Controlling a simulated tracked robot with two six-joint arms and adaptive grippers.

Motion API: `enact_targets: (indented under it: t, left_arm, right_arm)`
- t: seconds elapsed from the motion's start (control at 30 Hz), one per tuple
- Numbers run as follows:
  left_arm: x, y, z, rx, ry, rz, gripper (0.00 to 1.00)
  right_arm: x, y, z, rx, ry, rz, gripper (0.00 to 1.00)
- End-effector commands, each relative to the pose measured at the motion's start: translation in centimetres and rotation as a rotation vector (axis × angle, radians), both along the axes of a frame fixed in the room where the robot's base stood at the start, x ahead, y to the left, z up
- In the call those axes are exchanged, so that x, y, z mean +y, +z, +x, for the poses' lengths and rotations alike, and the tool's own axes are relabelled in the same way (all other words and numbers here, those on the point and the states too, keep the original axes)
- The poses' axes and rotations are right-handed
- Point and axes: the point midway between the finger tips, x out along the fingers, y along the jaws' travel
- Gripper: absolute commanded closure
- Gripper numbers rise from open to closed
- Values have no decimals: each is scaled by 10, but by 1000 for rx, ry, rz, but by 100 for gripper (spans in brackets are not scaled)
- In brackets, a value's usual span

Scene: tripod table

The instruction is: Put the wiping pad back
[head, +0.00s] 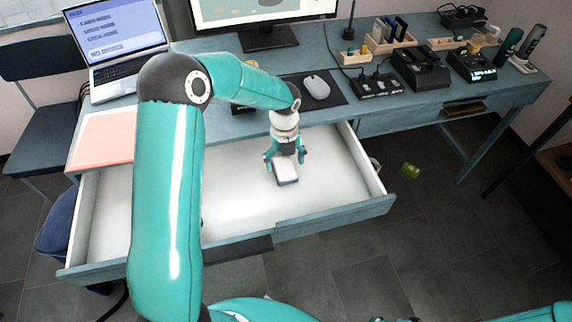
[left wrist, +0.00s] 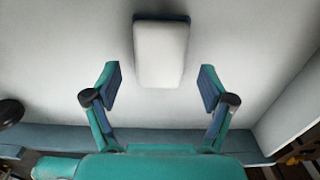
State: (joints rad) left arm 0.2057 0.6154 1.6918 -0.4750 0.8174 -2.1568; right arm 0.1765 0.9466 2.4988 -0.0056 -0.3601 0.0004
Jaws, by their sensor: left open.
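The wiping pad (head: 286,172) is a small block, white on its broad face with a dark blue-grey edge. It lies in the open desk drawer (head: 330,188), whose floor is white. My left gripper (head: 285,156) is open and reaches down into the drawer at the pad. In the left wrist view the pad (left wrist: 161,52) lies ahead of the open fingers (left wrist: 160,82), centred between them, with clear gaps on both sides. My right gripper is not clearly visible; only bits of teal arm show at the bottom edge.
The drawer's front panel (head: 335,215) and side walls surround the left gripper. On the desk stand a laptop (head: 118,45), a monitor (head: 262,15), a mouse (head: 317,87) and several chargers and holders. The drawer floor around the pad is clear. A small green item (head: 410,170) shows beyond the drawer.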

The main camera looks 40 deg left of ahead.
Motion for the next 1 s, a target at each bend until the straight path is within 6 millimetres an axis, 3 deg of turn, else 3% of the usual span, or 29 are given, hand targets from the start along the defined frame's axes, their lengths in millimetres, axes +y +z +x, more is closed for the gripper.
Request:
enact_targets:
  t: [0.3,0.5,1.0]
  left_arm:
    - [0,67,1,-6,0,0,17]
    - [0,93,1,-3,-1,1,17]
    - [0,100,0,0,-1,0,17]
  right_arm:
    - [0,6,0,0,0,0,44]
    - [0,8,0,0,0,0,44]
    - [0,8,0,0,0,0,44]
